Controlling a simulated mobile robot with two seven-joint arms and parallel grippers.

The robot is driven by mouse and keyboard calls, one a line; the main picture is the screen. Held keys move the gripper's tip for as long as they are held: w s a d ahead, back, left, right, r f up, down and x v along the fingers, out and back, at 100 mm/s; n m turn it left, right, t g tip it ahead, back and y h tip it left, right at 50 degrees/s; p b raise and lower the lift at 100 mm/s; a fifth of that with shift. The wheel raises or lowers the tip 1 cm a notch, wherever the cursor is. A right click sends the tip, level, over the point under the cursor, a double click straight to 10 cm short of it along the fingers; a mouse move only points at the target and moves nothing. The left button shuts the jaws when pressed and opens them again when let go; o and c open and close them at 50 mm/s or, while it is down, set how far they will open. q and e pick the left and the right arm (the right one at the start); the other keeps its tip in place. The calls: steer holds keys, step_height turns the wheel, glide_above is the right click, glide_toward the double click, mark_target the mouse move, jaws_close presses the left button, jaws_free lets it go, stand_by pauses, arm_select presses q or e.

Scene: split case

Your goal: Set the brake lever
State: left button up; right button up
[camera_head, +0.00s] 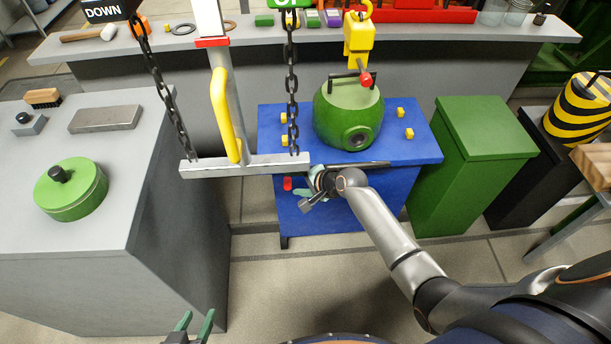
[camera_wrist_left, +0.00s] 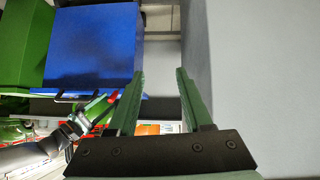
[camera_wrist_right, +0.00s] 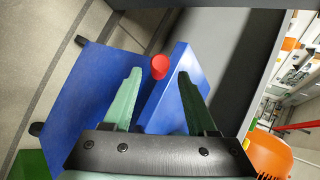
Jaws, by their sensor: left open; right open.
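A small red knob (camera_head: 287,184), which looks like the brake lever's end, shows at the blue stand's front left. In the right wrist view the red knob (camera_wrist_right: 160,67) shows just ahead of and between the fingertips; I cannot tell if they touch it. Its shaft is mostly hidden. My right gripper (camera_head: 302,191) is open beside the knob, in front of the blue stand (camera_head: 415,150). My left gripper (camera_head: 194,322) is open and empty, low at the bottom of the head view; its fingers also show in the left wrist view (camera_wrist_left: 160,74).
A metal beam (camera_head: 245,165) with a yellow grip (camera_head: 228,115) and black chains (camera_head: 292,85) hangs left of my right gripper. A green rounded casing (camera_head: 348,115) sits on the stand under a yellow hook block (camera_head: 358,40). A grey bench (camera_head: 140,180) stands left, a green cabinet (camera_head: 485,130) right.

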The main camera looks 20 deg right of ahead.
arm_select(q)
steer(key=shift+s+a+p, duration=0.55)
steer(key=shift+a+p, duration=0.05)
steer(key=shift+a, duration=0.2)
arm_select(e)
steer(key=v, duration=0.4)
steer(key=shift+s+d+r, duration=0.1)
steer(key=shift+s+r, duration=0.2)
arm_select(q)
steer(key=shift+d+r, duration=0.1)
steer(key=shift+r, duration=0.1)
